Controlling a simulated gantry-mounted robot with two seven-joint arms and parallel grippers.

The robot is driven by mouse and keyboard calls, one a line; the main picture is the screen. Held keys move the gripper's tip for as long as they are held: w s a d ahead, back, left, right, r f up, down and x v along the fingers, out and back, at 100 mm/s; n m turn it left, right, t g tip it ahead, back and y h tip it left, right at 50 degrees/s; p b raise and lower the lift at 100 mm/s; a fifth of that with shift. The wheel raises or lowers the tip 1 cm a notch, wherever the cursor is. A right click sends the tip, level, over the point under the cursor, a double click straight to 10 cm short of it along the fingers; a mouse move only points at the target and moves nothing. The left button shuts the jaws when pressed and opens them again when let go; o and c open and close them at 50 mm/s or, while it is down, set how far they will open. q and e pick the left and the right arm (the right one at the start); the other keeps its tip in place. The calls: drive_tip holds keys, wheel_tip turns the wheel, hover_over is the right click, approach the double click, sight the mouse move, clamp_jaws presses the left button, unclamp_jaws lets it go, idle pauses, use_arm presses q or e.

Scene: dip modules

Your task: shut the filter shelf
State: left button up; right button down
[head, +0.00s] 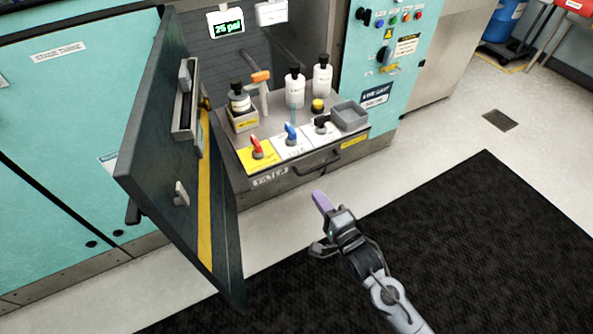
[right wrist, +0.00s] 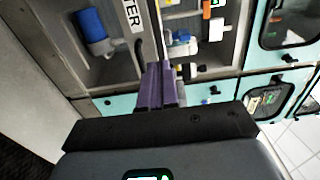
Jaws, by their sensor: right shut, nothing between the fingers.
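The filter shelf (head: 300,170) is a grey drawer-like shelf with a "FILTER" label (head: 270,178) and a bar handle (head: 322,161) on its front. It stands out from the open cabinet bay. My right gripper (head: 321,201) has purple fingers that are shut and empty, in front of and below the shelf front in the head view. In the right wrist view the shut fingers (right wrist: 160,85) point toward the shelf front, and part of the label (right wrist: 133,20) shows beside them. I cannot tell whether they touch it. My left gripper is not in view.
On the shelf are red, blue and black valve handles, white bottles (head: 294,88) and a grey tray (head: 350,116). A dark cabinet door (head: 150,140) stands open on the left, close to the shelf.

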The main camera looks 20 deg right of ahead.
drive_tip(key=b, duration=0.6)
approach(292, 158)
drive_tip(key=w, duration=0.5)
drive_tip(key=shift+w+a+f, duration=0.2)
drive_tip(key=shift+a, duration=0.2)
drive_tip(key=shift+w+r+b, duration=0.1)
drive_tip(key=shift+w+b, duration=0.25)
drive_tip(key=shift+w, duration=0.3)
drive_tip(key=shift+a, duration=0.1)
drive_tip(key=shift+w, duration=0.15)
